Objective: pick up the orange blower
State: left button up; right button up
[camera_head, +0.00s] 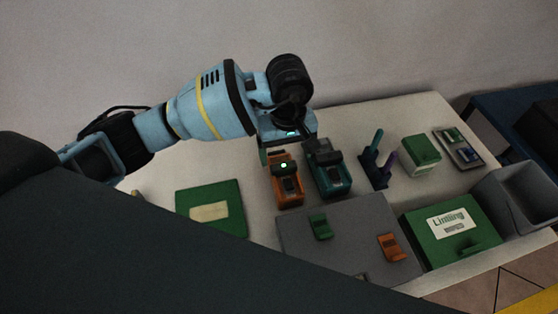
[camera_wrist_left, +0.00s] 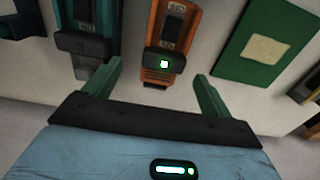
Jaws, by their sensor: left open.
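The orange blower, which I take to be the orange and black device (camera_head: 289,190) with a lit green light, lies on the pale table beside a similar teal and black device (camera_head: 333,182). In the left wrist view the orange device (camera_wrist_left: 172,25) is ahead, between the lines of the fingers, and the teal device (camera_wrist_left: 92,25) is at the left. My right gripper is not in view.
A green board (camera_head: 232,221) with a pale label lies left of the device. A grey mat (camera_head: 345,265) holds a small green piece (camera_head: 320,226) and a small orange piece (camera_head: 391,247). A green box (camera_head: 420,153), a labelled green case (camera_head: 435,254) and a grey bin (camera_head: 515,190) stand right.

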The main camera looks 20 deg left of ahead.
aim_at(284, 167)
pick_arm(q)
jog(key=shift+s+f, duration=0.15)
jog(key=shift+f, duration=0.05)
notch_tip(284, 167, down, 2)
jog(key=shift+f, duration=0.1)
jog(key=shift+s+f+p, duration=0.15)
jog(key=shift+f+p, duration=0.05)
jog(key=shift+f, duration=1.05)
jog(key=shift+s+f+p, duration=0.1)
jog(key=shift+f+p, duration=0.05)
jog(key=shift+f, duration=1.1)
jog(key=shift+a, duration=0.1)
jog(key=c, duration=1.2)
jog(key=shift+c, duration=0.3)
